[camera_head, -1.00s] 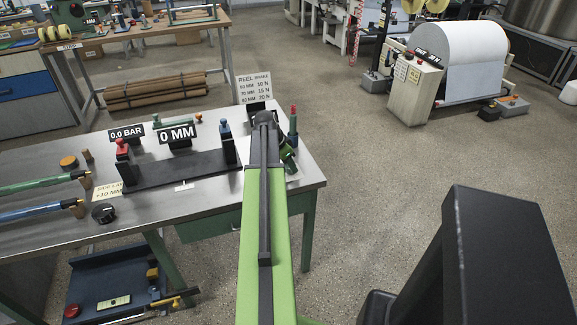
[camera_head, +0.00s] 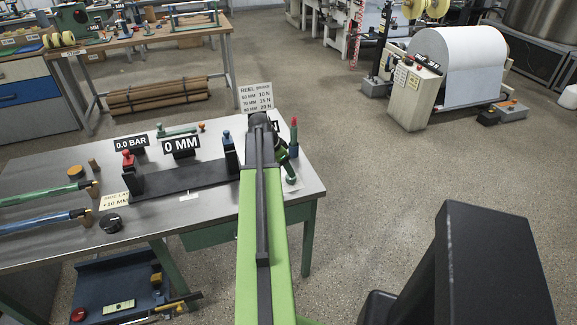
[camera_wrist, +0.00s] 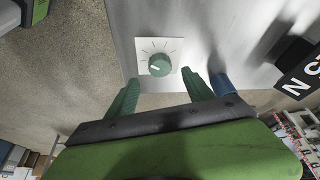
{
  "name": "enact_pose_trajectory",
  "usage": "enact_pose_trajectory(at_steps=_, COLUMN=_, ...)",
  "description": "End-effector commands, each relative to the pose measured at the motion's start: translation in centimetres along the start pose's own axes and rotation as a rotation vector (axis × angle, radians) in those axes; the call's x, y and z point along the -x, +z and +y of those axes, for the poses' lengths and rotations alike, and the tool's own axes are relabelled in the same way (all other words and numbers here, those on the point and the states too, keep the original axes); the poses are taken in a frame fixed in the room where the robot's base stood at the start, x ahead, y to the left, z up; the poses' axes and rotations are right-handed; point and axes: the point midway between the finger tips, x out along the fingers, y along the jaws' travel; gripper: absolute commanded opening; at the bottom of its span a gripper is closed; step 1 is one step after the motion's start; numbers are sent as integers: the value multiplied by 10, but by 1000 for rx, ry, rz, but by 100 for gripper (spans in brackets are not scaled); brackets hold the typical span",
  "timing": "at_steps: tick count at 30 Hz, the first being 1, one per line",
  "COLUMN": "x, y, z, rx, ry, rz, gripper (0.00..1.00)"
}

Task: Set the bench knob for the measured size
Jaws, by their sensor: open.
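In the wrist view a round green bench knob (camera_wrist: 160,65) with a pale pointer mark sits on a white square plate with tick lines. My gripper (camera_wrist: 161,77) is open; its two green fingers are apart, on the near left and near right of the knob, with nothing held between them. In the head view my arm hides the knob. A measuring fixture on the bench (camera_head: 235,200) has a display (camera_head: 181,147) reading 0 MM. The reel brake card (camera_head: 256,98) lists 60 MM 10 N, 70 MM 15 N, 80 MM 20 N.
A display (camera_head: 131,143) reads 0.0 BAR. A black knob (camera_head: 111,223) and green and blue rollers lie at the bench's left. A blue post (camera_wrist: 222,85) stands right of my fingers. A large white reel (camera_head: 460,60) stands across open floor.

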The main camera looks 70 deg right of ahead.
Motion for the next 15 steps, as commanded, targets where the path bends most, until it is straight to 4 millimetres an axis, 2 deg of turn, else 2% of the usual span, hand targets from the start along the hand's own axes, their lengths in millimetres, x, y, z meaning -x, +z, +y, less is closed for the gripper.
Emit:
enact_pose_trajectory(at_steps=1, x=25, y=-4, z=1, rx=2, ry=0, rz=0, gripper=60)
enact_pose_trajectory(at_steps=9, x=90, y=-4, z=1, rx=2, ry=-1, rz=0, gripper=60)
enact_pose_trajectory(at_steps=12, x=108, y=-4, z=1, rx=2, ry=-1, rz=0, gripper=60)
enact_pose_trajectory(at_steps=15, x=116, y=-2, z=1, rx=1, ry=0, rz=0, gripper=60)
